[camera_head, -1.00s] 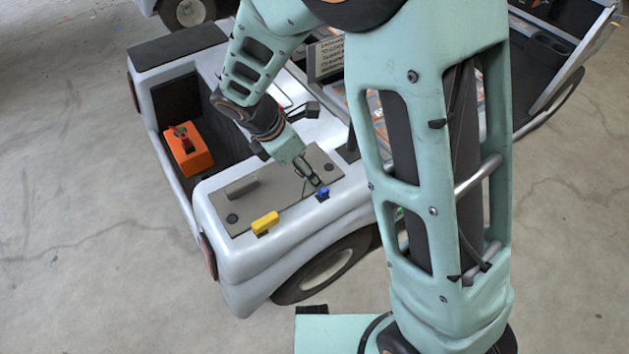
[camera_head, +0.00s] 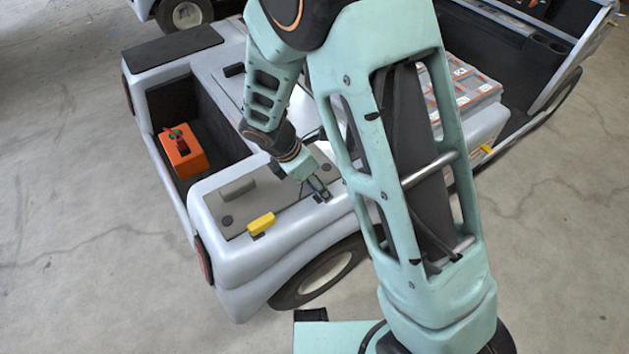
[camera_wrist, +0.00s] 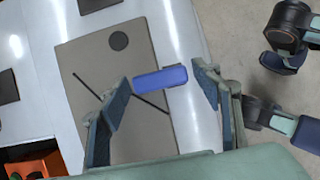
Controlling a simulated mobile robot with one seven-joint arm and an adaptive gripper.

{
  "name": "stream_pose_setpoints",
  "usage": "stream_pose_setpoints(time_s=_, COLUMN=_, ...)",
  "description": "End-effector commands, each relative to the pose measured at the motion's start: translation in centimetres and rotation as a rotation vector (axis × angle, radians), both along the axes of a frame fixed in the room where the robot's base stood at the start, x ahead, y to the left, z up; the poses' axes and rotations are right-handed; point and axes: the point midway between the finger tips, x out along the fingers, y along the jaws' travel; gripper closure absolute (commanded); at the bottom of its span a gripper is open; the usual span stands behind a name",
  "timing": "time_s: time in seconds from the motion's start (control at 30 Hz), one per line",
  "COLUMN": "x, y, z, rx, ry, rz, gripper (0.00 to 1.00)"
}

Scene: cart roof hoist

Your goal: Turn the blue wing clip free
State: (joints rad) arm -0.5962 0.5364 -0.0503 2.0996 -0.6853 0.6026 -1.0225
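The blue wing clip (camera_wrist: 160,79) shows in the wrist view at the edge of a grey-brown panel (camera_wrist: 79,55) on the cart's body. It lies between the two fingers of my gripper (camera_wrist: 163,98), with gaps on both sides. My gripper is open. In the head view my gripper (camera_head: 318,190) is low over the right end of the panel (camera_head: 285,196), and its fingers hide the blue clip. A yellow wing clip (camera_head: 262,223) sits at the panel's near left edge, apart from my gripper.
An orange box (camera_head: 184,155) with a red handle sits in the cart's dark footwell at left. A raised grey handle (camera_head: 237,188) stands on the panel. Stacked grey and orange cases (camera_head: 468,85) lie at the right. Clear concrete floor lies left of the cart.

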Motion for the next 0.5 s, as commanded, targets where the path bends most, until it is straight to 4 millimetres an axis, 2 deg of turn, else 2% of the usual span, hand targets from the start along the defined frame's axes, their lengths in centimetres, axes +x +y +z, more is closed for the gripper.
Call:
stream_pose_setpoints(time_s=0.03, x=0.00, y=0.00, z=0.01, rx=0.000, ry=0.000, rz=0.000, gripper=0.49)
stream_pose_setpoints(time_s=0.3, x=-0.01, y=0.02, z=0.02, rx=0.000, ry=0.000, rz=0.000, gripper=0.77)
stream_pose_setpoints(time_s=0.5, x=0.01, y=0.00, z=0.07, rx=0.000, ry=0.000, rz=-0.015, gripper=0.77)
